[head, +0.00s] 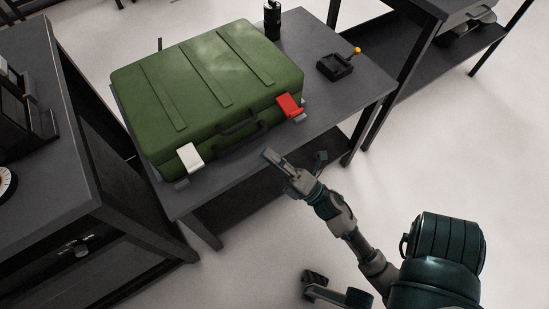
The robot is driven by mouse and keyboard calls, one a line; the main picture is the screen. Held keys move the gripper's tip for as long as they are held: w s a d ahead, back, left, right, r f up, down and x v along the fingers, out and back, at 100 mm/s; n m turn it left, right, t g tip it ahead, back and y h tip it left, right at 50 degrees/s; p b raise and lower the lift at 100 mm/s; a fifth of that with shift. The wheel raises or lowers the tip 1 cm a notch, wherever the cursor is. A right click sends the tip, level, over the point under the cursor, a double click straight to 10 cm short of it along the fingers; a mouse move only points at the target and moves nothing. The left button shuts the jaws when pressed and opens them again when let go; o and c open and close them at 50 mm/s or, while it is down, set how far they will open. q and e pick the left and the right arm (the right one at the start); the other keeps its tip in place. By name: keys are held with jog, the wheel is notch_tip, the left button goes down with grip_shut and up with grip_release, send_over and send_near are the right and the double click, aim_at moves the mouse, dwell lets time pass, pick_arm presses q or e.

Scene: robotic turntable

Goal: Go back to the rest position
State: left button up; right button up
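My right gripper (296,157) reaches in from the lower right. Its two fingers are apart and nothing is between them. In the picture it is just below the front right side of a closed green case (190,70), apart from it. The case has a white latch (190,157) and a red latch (289,105) on its front, with a handle between them. My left gripper (312,284) shows small at the bottom edge, partly cut off. Its fingers look apart and empty.
The case lies on a dark grey table (335,105). A dark cabinet (50,190) is at the left and a shelf (445,55) at upper right. The right floor is clear.

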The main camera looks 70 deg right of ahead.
jog(key=shift+v, duration=0.85)
